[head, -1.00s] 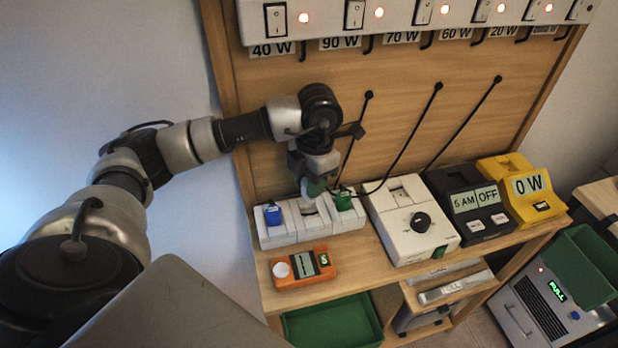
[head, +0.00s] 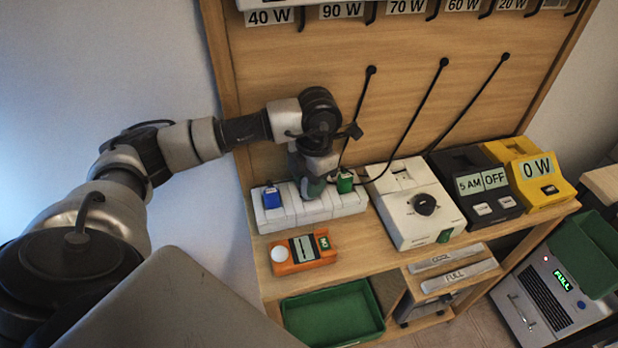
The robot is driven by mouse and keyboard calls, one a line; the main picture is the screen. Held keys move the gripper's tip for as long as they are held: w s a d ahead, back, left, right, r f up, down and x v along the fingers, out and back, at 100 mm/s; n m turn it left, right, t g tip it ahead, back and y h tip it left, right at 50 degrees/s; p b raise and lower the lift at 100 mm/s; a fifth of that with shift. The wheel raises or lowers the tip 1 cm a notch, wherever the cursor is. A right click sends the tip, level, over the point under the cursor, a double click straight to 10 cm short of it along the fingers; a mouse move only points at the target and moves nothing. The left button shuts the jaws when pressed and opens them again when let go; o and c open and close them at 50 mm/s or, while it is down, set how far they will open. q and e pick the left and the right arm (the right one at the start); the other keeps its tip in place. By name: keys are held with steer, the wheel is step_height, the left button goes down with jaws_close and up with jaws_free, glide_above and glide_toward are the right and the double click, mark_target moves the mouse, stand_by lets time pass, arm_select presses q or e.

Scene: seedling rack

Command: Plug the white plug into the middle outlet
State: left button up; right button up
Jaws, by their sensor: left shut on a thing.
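The white outlet strip (head: 337,208) lies on the wooden shelf against the back board. A blue plug (head: 271,197) sits at its left part and a green plug (head: 344,182) at its right part. My left gripper (head: 314,190) points down at the middle of the strip, between the blue and green plugs. It is shut on the white plug, which is mostly hidden by the fingers against the white strip. I cannot tell whether the plug is seated in the middle outlet. My right gripper is not in view.
Right of the strip stands a white box with a black knob (head: 408,209), then a black timer (head: 474,187) and a yellow meter (head: 532,173). An orange device (head: 302,253) lies in front. A green tray (head: 333,318) sits below. Black cords hang close to the gripper.

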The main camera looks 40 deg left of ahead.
arm_select(q)
steer(key=shift+f, duration=0.35)
steer(key=o, duration=1)
steer(key=shift+o, duration=0.4)
steer(key=r+p, duration=0.2)
steer(key=r, duration=0.1)
steer(key=r+p, duration=0.2)
steer(key=r, duration=0.2)
steer(key=w+r+p, duration=0.1)
steer(key=r+p, duration=0.1)
steer(key=r, duration=0.1)
steer(key=shift+w+d+r, duration=0.1)
steer(key=shift+d+r, duration=0.15)
steer(key=shift+r, duration=0.15)
steer(key=shift+f, duration=0.1)
